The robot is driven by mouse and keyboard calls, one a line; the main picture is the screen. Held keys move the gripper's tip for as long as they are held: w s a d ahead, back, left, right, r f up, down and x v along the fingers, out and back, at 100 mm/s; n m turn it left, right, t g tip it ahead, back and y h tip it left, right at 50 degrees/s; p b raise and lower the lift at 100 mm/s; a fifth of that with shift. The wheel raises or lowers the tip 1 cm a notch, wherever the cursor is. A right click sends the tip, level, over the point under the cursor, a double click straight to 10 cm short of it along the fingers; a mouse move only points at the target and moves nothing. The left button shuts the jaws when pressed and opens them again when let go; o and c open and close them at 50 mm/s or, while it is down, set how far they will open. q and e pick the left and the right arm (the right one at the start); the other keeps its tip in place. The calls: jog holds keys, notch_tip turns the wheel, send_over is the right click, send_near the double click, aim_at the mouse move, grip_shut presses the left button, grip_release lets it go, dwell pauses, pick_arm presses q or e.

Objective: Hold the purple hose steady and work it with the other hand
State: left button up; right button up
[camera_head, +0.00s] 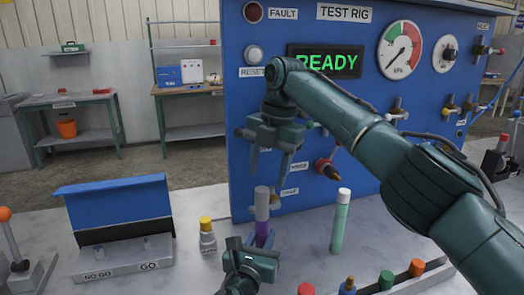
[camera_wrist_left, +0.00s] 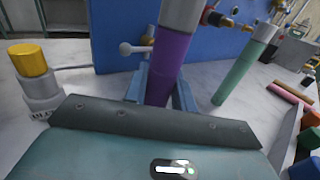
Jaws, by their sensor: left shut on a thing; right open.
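The purple hose (camera_head: 262,212) stands upright in front of the blue panel, with a pale grey top end. In the left wrist view its purple body (camera_wrist_left: 168,65) rises between my left fingers. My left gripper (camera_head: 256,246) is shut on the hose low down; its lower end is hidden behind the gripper. My right gripper (camera_head: 267,170) is open and empty, pointing down just above the hose's top. Its two fingers are spread and no contact with the hose shows.
A green hose with a white end (camera_head: 340,222) leans to the right. A yellow-capped grey fitting (camera_head: 207,235) stands left. The blue test rig panel (camera_head: 235,130) is close behind. A NO GO/GO gauge block (camera_head: 122,255) stands farther left, and coloured plugs (camera_head: 386,280) at the front right.

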aim_at(262, 189)
jog(key=r+n, duration=0.1)
jog(key=n, duration=0.1)
jog(key=s+a+r+n+h, duration=0.1)
jog(key=r+n, duration=0.2)
jog(key=shift+s+a+r+n+h, duration=0.15)
jog(key=shift+s+r+n+h, duration=0.1)
jog(key=shift+n+h, duration=0.15)
notch_tip(262, 189, down, 12)
jog(key=shift+r, duration=0.1)
jog(key=shift+c, duration=0.3)
jog(key=c, duration=1)
jog(key=shift+c, duration=0.2)
jog(key=shift+r, duration=0.7)
jog(key=shift+r, duration=2.45)
jog(key=shift+r, duration=0.15)
